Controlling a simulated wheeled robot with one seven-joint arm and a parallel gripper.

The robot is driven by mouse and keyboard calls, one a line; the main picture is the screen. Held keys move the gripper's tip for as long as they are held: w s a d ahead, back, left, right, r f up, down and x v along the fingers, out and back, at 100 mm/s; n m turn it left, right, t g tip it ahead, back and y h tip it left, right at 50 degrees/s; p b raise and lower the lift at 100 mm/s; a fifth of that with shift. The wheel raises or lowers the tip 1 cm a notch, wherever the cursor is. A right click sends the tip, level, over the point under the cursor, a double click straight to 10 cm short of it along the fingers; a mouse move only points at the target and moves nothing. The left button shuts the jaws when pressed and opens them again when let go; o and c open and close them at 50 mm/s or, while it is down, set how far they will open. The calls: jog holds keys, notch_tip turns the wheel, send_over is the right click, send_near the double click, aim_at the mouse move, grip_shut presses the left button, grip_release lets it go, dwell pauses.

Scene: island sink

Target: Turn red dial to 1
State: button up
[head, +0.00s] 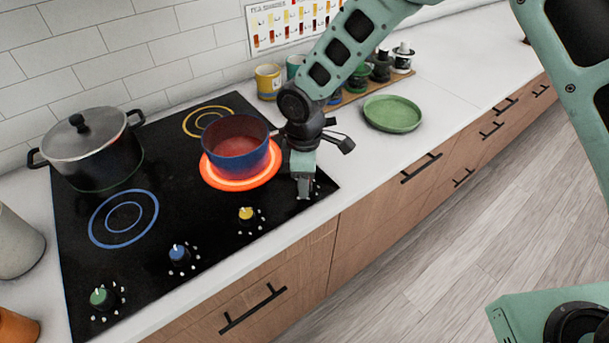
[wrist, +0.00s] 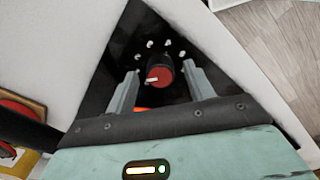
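The red dial (wrist: 162,72) shows in the wrist view on the black cooktop, with a white pointer mark at its lower left. Several white dots ring its far side. My gripper (wrist: 160,71) is open, with one finger on each side of the dial and a visible gap to each. In the head view my gripper (head: 304,186) points down at the cooktop's right corner and hides the red dial. The burner (head: 242,184) by it glows orange-red under a red and blue pot (head: 240,150).
Yellow (head: 246,213), blue (head: 178,253) and green (head: 99,297) dials line the cooktop's front edge. A lidded dark pot (head: 90,150) stands at the back left. A green plate (head: 392,114) lies on the counter to the right.

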notch_tip(320, 180, up, 17)
jog(key=b, duration=0.2)
jog(key=shift+r+b, duration=0.2)
jog(key=shift+b, duration=0.2)
jog(key=s+d+m, duration=0.3)
jog(key=s, duration=0.8)
jog(key=shift+s+d+r, duration=0.3)
jog(key=shift+d+r, duration=0.1)
jog(key=shift+r, duration=0.05)
jog(key=s+d+m, duration=0.2)
jog(key=s, duration=0.2)
jog(key=s+d+f+m, duration=0.1)
jog(key=s+d+m, duration=0.1)
jog(key=s+d, duration=0.1)
jog(key=s+d+f+m, duration=0.1)
jog(key=s+d+m, duration=0.1)
jog(key=s, duration=0.3)
jog(key=shift+s+d+f+y, duration=0.3)
jog(key=shift+s+d, duration=0.1)
jog(key=shift+d, duration=0.15)
jog(key=shift+c, duration=0.3)
